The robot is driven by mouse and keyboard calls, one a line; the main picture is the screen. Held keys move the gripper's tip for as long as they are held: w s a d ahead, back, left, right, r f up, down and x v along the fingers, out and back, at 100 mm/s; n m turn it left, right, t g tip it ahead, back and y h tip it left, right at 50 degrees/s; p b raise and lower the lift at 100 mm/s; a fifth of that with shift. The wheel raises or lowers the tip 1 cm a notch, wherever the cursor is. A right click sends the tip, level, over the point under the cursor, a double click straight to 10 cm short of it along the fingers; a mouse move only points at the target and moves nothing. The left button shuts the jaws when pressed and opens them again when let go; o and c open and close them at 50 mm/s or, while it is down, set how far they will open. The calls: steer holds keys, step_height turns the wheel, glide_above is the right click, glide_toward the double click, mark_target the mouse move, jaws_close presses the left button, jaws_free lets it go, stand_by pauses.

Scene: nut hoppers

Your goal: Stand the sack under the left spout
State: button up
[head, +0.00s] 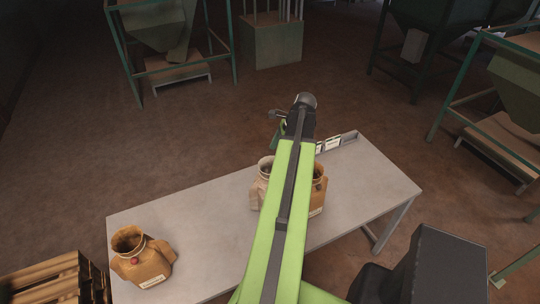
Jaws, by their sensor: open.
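A tan-brown sack (150,265) with an open top, a red spot and a white label stands at the left end of the table. Two more sacks stand close together near the table's middle, partly hidden behind my arm: a paler one (257,195) and a browner one (319,193). My gripper (278,121) is beyond these two sacks, over the table's far edge in the picture. It is open, and I see nothing in it. A hopper with a spout (180,50) stands at the back left, above a low stand (175,72).
The grey table (205,225) has bare room between the left sack and the middle pair. A grey rack with white cards (335,143) lies on its far edge. More hoppers (518,80) stand at the right. A wooden pallet (45,280) is at the lower left.

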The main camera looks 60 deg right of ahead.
steer(key=p+v, duration=0.1)
steer(key=v, duration=0.1)
steer(key=shift+s+d+r, duration=0.1)
steer(key=shift+s+r, duration=0.1)
steer(key=shift+r, duration=0.15)
